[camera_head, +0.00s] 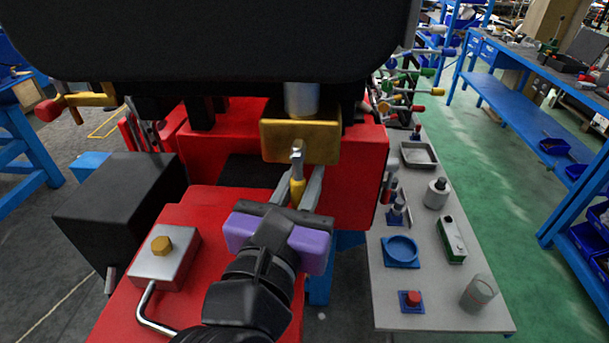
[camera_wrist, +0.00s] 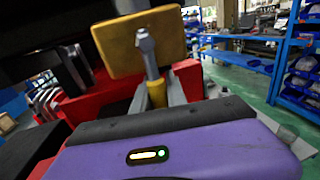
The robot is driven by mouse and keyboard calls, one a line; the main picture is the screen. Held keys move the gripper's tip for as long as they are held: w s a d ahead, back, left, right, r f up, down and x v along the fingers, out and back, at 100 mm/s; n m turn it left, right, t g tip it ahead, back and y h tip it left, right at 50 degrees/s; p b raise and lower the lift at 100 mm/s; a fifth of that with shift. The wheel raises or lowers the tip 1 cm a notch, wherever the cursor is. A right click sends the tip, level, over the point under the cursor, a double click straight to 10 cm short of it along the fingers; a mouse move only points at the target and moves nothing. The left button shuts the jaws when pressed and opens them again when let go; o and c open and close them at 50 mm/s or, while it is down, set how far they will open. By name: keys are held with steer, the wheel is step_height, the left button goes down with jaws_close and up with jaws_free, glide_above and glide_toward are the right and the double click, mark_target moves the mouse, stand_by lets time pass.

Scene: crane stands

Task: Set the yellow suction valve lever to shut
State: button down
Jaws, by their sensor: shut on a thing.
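The yellow-gripped suction valve lever (camera_head: 297,188) hangs down from a grey pivot on a brass-coloured valve block (camera_head: 322,140) at the front of the red machine. My gripper (camera_head: 298,192) reaches up to it from below, with its two grey fingers on either side of the yellow grip. The gripper is shut on the lever. In the wrist view the lever (camera_wrist: 157,92) stands between the fingers, below the brass block (camera_wrist: 135,35). The fingertips partly hide the lower grip.
A grey side table (camera_head: 440,300) at right holds a blue dish (camera_head: 401,250), a glass and small parts. A large black body overhangs the valve.

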steer(key=shift+a+f+m+b, duration=0.15)
steer(key=shift+a+m+b, duration=0.25)
steer(key=shift+m+b, duration=0.3)
steer(key=shift+a+m+g+b, duration=0.3)
steer(key=shift+a+m+b, duration=0.1)
steer(key=shift+m, duration=0.4)
steer(key=shift+r, duration=0.2)
steer(key=c, duration=1.3)
jaws_free()
steer(key=shift+b+v, duration=0.55)
steer(key=shift+v, duration=3.4)
